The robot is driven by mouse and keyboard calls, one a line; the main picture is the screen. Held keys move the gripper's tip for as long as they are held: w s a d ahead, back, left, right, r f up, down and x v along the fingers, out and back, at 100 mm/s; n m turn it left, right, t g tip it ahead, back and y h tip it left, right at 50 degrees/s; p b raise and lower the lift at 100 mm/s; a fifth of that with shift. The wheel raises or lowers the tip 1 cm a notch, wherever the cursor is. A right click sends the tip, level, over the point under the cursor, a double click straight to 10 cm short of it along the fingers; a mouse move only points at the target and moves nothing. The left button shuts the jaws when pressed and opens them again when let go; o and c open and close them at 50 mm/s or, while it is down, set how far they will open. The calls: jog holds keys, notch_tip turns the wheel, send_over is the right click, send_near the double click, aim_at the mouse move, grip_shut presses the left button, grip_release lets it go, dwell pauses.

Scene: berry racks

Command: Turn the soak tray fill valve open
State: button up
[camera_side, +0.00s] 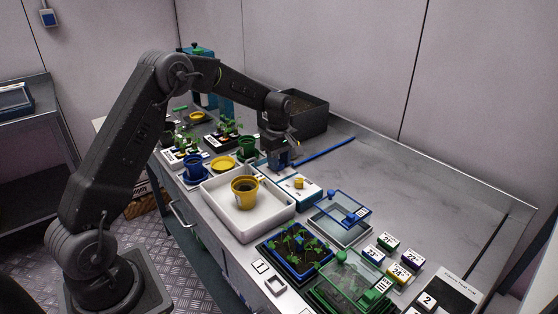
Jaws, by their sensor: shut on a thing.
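The soak tray (222,206) is a white, shallow tray in the middle of the bench, with a yellow pot (245,190) of dark soil standing in it. My gripper (278,164) points down just behind the tray's back rim, near the end of a blue pipe. Its jaws are shut on a small part there. This seems to be the fill valve, but the fingers hide most of it, and I cannot tell how far it is turned.
A white box with a yellow knob (299,183) is right of the tray. The blue pipe (325,148) lies behind. Seedling trays (297,250), lids and small labelled blocks fill the front right. Pots and plants stand left; a dark bin (306,114) stands behind. The back right is clear.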

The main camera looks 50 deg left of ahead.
dwell(0.4)
jog(key=o, duration=0.9)
jog(key=shift+r, duration=0.1)
notch_tip(320, 180, up, 14)
jog(key=shift+f, duration=0.1)
jog(key=s+d+r+m+t, duration=0.2)
jog(key=s+d+r+m, duration=0.3)
jog(key=s, duration=0.3)
jog(key=s+d+r+m+t, duration=0.1)
jog(key=s+d+r+m, duration=0.25)
jog(key=s+d, duration=0.3)
jog(key=s+d+f+m+t, duration=0.1)
jog(key=s+m, duration=0.2)
jog(key=s, duration=0.2)
jog(key=s+d+f+m, duration=0.2)
jog(key=s+m, duration=0.1)
jog(key=s, duration=0.2)
jog(key=s+d+f+m+t, duration=0.1)
jog(key=s+d+f+m, duration=0.1)
jog(key=s, duration=0.4)
jog(key=shift+f+m+t, duration=0.15)
jog(key=shift+m+t, duration=0.15)
jog(key=shift+m, duration=0.45)
